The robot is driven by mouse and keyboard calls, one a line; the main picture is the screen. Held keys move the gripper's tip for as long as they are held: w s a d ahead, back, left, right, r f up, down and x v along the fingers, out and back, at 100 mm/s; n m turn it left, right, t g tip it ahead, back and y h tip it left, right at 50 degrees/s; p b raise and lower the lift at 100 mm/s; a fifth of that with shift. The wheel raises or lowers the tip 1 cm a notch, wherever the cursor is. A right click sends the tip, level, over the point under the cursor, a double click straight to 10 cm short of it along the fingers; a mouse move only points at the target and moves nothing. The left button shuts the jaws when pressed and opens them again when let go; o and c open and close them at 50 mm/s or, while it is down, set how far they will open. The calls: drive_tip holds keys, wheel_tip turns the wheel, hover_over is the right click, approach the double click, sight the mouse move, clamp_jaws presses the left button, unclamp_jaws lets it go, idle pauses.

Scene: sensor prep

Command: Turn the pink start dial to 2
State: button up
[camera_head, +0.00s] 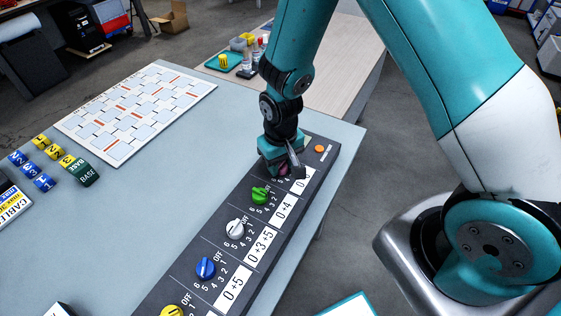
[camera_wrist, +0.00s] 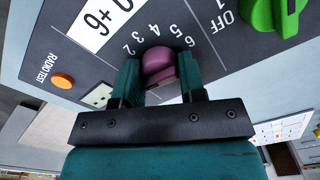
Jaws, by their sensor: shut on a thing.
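The pink start dial (camera_wrist: 158,62) sits on the dark control panel (camera_head: 325,142), at its far end near the orange button. In the wrist view my gripper (camera_wrist: 160,78) has a teal finger on each side of the dial and is shut on it. In the head view my gripper (camera_head: 281,160) covers most of the pink dial (camera_head: 283,170), with a little pink showing under it. Numbers 2 to 6 show around the dial in the wrist view. The fingers hide part of the scale, and I cannot tell which number the dial points to.
A green dial (camera_head: 260,195) is the closest neighbour, then white (camera_head: 235,229), blue (camera_head: 206,268) and yellow (camera_head: 172,311) dials. An orange button (camera_head: 319,149) is beyond the pink dial. A white board (camera_head: 137,108) and several small labelled blocks (camera_head: 49,147) lie to the left.

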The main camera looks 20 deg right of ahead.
drive_tip(key=m, duration=1)
drive_tip(key=shift+m, duration=0.4)
idle(0.4)
drive_tip(key=o, duration=0.9)
wheel_tip(320, 180, up, 18)
drive_tip(key=shift+f, duration=0.25)
